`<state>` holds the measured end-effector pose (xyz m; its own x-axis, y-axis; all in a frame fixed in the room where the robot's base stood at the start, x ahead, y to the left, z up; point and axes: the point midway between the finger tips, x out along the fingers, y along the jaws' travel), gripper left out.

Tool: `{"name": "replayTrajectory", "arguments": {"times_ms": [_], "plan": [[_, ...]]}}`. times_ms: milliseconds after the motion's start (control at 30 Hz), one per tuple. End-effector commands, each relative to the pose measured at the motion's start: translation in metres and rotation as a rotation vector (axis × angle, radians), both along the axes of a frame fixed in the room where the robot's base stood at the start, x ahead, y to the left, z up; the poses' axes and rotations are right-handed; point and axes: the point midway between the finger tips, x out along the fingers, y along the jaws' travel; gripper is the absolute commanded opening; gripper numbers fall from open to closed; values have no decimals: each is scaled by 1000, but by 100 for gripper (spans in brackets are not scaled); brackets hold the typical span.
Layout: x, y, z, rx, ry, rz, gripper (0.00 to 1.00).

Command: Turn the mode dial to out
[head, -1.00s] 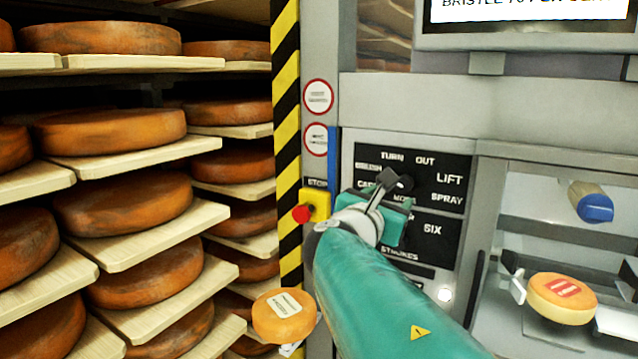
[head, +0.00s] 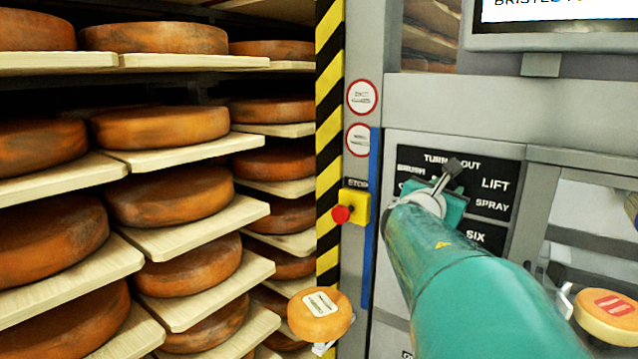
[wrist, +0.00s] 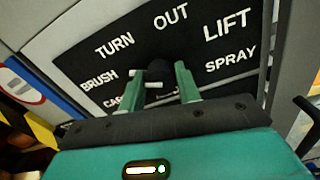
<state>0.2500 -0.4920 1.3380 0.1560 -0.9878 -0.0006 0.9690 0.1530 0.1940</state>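The black mode panel (head: 497,165) on the machine carries TURN, OUT, LIFT, SPRAY and BRUSH labels, also readable in the wrist view (wrist: 210,48). The mode dial (wrist: 160,70) is a dark round knob below TURN and OUT in the wrist view. Its pointer direction is unclear. My gripper (wrist: 162,82) has its two green fingers apart, one on each side of the knob; I cannot tell whether they touch it. In the head view, my gripper (head: 450,172) is at the panel below TURN and OUT, and my arm hides the dial's surroundings.
A red stop button (head: 341,214) on a yellow box is left of the panel. Shelves of cheese wheels (head: 170,195) fill the left, behind a striped post (head: 329,120). A labelled cheese (head: 319,315) is low at centre; another (head: 608,318) lies at right.

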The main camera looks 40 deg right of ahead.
Motion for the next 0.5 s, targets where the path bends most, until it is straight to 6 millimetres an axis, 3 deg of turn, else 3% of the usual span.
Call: {"name": "replayTrajectory", "arguments": {"times_ms": [33, 100, 500], "plan": [[0, 0, 0, 0, 0, 0, 23], [0, 0, 0, 0, 0, 0, 10], [0, 0, 0, 8, -53, 0, 10]]}}
